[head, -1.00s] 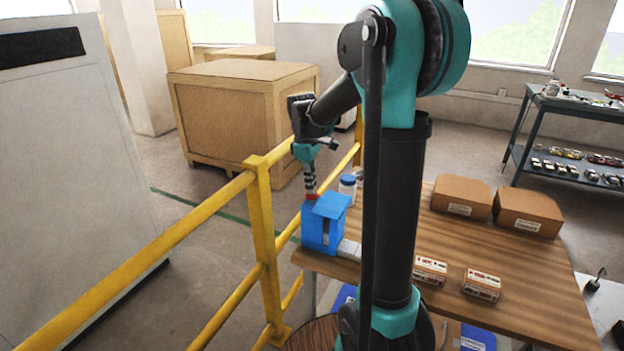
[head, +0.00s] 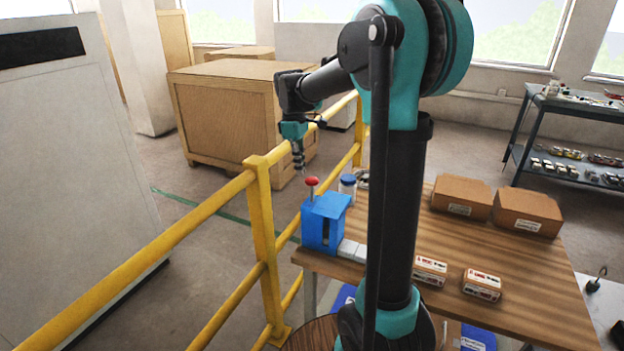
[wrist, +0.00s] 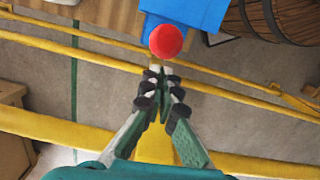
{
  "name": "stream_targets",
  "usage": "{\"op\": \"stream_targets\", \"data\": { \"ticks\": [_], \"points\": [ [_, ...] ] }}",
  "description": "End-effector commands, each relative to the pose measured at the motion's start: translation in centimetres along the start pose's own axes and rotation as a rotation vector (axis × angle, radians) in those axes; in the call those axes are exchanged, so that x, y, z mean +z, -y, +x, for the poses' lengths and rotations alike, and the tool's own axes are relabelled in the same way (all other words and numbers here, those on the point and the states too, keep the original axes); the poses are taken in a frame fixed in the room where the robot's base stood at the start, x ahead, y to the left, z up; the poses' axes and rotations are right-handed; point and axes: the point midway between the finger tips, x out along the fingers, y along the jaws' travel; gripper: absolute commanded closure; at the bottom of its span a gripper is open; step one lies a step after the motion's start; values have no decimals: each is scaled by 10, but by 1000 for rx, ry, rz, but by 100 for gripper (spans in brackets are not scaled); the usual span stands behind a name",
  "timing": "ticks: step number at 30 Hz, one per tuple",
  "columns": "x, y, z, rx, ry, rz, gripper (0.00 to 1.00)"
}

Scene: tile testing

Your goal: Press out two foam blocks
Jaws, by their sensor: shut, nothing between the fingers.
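A blue press (head: 326,222) stands at the left end of the wooden table (head: 520,285). Its red knob (head: 312,181) stands up on a metal stem above the press body. Pale blocks (head: 352,249) lie in a short row at the right foot of the press. My gripper (head: 299,168) is shut and empty, above and slightly left of the red knob, apart from it. In the wrist view the shut fingertips (wrist: 157,70) are just below the red knob (wrist: 166,41) in the picture, with the blue press (wrist: 190,12) behind it.
Yellow railing (head: 258,240) runs close along the left of the table. Brown boxes (head: 461,197) and small labelled packs (head: 482,284) sit farther right on the table.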

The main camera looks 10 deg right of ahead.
Motion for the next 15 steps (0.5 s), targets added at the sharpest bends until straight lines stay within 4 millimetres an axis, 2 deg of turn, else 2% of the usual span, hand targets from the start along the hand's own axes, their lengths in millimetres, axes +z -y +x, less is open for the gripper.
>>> {"op": "stream_targets", "data": {
  "ticks": [3,7,15],
  "points": [
    [0,0,-25,0,-1,-1,100],
    [-1,0,-47,0,-1,-1,100],
    [0,0,-68,0,-1,0,100]
  ]
}}
